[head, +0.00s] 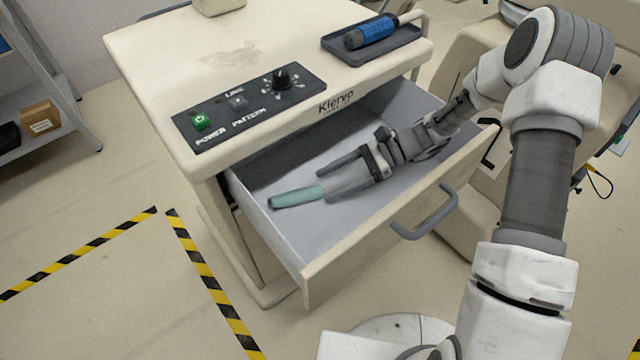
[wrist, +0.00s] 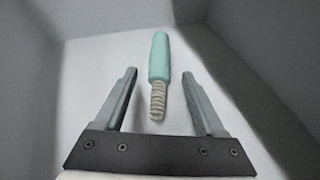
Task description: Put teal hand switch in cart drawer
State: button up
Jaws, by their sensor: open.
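The teal hand switch (head: 297,196) lies inside the open cart drawer (head: 325,270), toward its left end. In the wrist view the switch (wrist: 159,58) shows a smooth teal body and a pale coiled end (wrist: 157,101) that points at my gripper. My gripper (head: 335,177) is inside the drawer, with its two fingers spread. In the wrist view the fingers of my gripper (wrist: 158,88) stand on either side of the coiled end, with gaps on both sides. The teal body extends beyond the fingertips.
The cart top (head: 180,50) carries a control panel (head: 250,105) and a grey tray (head: 345,52) with a blue cylinder (head: 370,32). The drawer front has a grey handle (head: 428,222). A shelf with a cardboard box (head: 40,118) stands at left. Striped floor tape (head: 205,275) lies left of the cart.

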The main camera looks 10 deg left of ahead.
jog(key=shift+v, duration=1.95)
jog(key=shift+a, duration=0.1)
